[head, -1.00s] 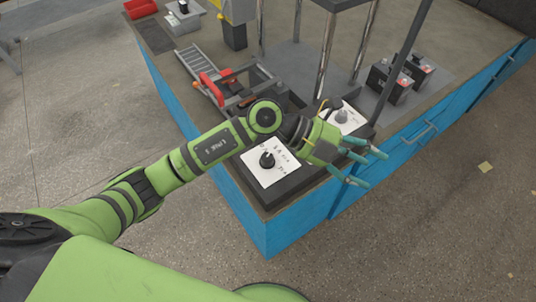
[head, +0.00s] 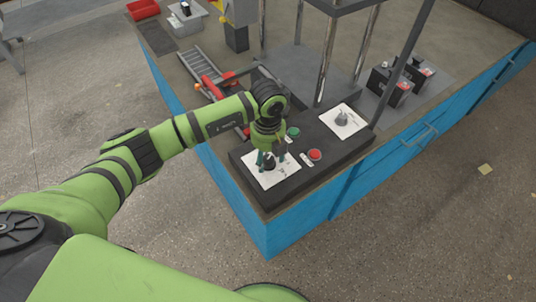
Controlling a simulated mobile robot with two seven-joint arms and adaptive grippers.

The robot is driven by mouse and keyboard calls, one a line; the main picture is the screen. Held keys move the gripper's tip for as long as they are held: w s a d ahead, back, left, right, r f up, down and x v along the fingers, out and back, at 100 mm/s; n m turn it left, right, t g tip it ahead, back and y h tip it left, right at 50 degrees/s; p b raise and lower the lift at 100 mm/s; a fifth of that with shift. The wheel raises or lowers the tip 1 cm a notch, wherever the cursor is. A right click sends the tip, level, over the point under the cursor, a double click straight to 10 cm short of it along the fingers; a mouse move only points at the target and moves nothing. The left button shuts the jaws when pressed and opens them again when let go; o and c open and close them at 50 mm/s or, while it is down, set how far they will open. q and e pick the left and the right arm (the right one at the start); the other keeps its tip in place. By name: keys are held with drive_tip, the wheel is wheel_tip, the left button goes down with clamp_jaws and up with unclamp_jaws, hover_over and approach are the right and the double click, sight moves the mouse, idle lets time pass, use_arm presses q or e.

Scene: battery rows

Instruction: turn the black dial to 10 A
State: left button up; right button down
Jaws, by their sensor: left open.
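The black dial (head: 269,163) sits on a white card (head: 283,178) at the near left end of the dark control panel (head: 328,156). My left gripper (head: 268,155) points down right over the dial, its fingers open on either side of it. I cannot tell whether the fingers touch the dial. The gripper hides much of the card, and the scale marks are too small to read. A grey dial (head: 342,119) sits on a second white card (head: 345,126) at the far right of the panel. My right gripper is not in view.
A green button (head: 293,132) and a red button (head: 314,154) lie between the two dials, close to the gripper. Metal posts (head: 327,62) rise behind the panel. Black batteries (head: 390,84) stand to the right. A grey roller track (head: 199,65) lies behind left.

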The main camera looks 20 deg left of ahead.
use_arm(q)
drive_tip(key=shift+f, duration=0.4)
drive_tip(key=c, duration=1.1)
drive_tip(key=shift+c, duration=0.2)
